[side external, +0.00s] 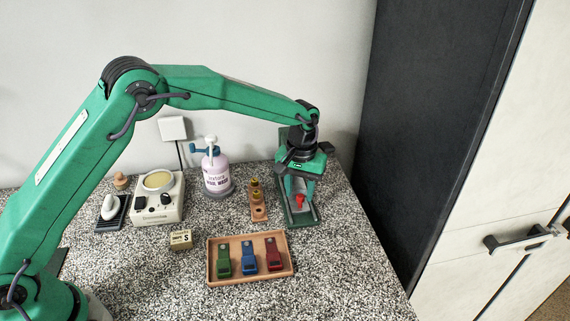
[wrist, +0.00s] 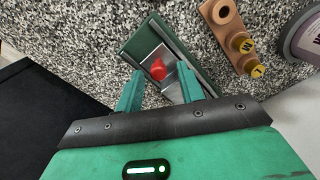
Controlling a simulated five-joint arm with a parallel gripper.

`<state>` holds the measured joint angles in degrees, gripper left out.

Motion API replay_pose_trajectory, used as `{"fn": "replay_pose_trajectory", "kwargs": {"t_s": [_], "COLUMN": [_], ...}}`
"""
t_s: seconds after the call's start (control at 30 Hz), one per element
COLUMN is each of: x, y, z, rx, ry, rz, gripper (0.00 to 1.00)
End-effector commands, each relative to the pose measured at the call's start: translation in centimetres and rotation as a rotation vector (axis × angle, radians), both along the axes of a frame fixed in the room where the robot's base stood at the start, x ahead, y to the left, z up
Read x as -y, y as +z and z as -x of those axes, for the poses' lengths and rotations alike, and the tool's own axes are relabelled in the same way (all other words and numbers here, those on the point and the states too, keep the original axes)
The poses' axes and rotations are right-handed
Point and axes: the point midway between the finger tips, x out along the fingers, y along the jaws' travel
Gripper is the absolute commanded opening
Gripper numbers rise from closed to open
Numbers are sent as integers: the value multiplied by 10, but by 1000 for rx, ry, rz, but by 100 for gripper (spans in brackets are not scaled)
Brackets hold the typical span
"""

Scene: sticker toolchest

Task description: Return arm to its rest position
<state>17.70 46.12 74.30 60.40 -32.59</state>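My green arm reaches across the counter from the left. My gripper (side external: 300,184) points down at the right end of the counter, over a green and grey stand (side external: 301,217) with a small red piece (side external: 299,201) on it. In the wrist view my gripper (wrist: 161,68) has its two green fingers spread apart with nothing held between them. The red piece (wrist: 158,70) shows beyond and between the fingertips, on the grey plate of the stand (wrist: 136,41). The side view does not show clearly how high the fingertips are above the stand. The gripper hides part of the stand.
A wooden tray (side external: 212,279) holds green, blue and red clip-like pieces. Nearby are a wooden holder with yellow-topped pieces (side external: 258,213), a lilac pump bottle (side external: 216,176), a cream device (side external: 157,213), a small box (side external: 181,240) and a dark cabinet (side external: 440,120). The front counter is clear.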

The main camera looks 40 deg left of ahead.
Motion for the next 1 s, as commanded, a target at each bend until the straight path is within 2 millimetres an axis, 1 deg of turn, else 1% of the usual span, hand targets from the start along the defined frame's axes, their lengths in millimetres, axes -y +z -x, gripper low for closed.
{"fn": "replay_pose_trajectory", "kwargs": {"t_s": [0.03,0.17,0.37,0.57,0.67,0.77,0.87,1.0], "x": [0,0,0,3,4,0,-9,-26], "y": [6,-1,-3,3,11,25,44,75], "z": [-8,-9,-7,3,12,21,29,42], "rx": [30,30,24,14,10,13,29,64], "ry": [10,10,4,-41,-85,-123,-139,-148], "rz": [10,10,7,5,4,5,9,17], "gripper": [38,38,38,38,38,38,38,38]}}
